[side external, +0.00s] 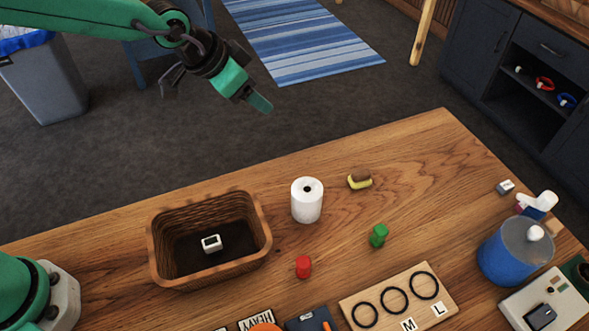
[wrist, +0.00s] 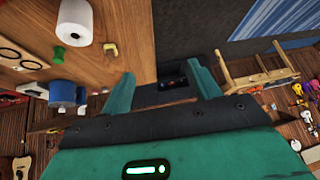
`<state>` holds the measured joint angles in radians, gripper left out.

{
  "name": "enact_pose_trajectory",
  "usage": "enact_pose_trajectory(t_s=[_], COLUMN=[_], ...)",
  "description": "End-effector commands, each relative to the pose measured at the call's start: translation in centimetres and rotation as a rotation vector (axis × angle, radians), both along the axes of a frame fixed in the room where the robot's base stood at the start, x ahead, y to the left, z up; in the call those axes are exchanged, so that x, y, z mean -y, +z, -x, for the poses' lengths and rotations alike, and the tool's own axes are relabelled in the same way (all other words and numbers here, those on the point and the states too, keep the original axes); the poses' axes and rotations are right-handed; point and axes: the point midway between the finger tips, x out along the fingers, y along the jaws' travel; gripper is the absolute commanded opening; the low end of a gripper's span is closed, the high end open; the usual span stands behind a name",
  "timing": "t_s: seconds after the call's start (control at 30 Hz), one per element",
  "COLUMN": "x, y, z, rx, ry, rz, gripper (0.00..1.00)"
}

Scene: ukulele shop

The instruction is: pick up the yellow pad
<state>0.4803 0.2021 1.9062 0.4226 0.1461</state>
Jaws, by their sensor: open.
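The yellow pad (side external: 361,183) lies on the wooden table, right of the white paper roll, and has a brown upper part. In the wrist view the yellow pad (wrist: 110,48) is a small shape beside the roll, left of the fingers. My gripper (side external: 258,101) is high in the air, up and left of the pad and well apart from it. In the wrist view my gripper (wrist: 159,72) has its two green fingers spread with nothing between them.
The white paper roll (side external: 307,203) stands just left of the pad. A green object (side external: 379,236) and a red object (side external: 303,267) stand nearer the front. A wicker basket (side external: 262,242) is at left. A blue canister (side external: 508,258) is at right. The table right of the pad is clear.

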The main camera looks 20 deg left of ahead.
Motion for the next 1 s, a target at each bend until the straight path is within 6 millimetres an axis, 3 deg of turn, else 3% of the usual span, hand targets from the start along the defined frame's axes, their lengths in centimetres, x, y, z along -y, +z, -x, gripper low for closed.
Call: enact_pose_trajectory(t_s=[0.3,0.6,0.8,1.0], x=[9.0,16.5,18.8,19.1], y=[-5.7,-11.4,-13.3,-13.6], z=[-2.0,-1.9,-1.6,-1.6], rx=[0.032,0.064,0.076,0.079], ry=[-0.150,-0.274,-0.314,-0.318], rz=[-0.005,-0.005,-0.004,-0.003], gripper=[0.62,0.62,0.62,0.62])
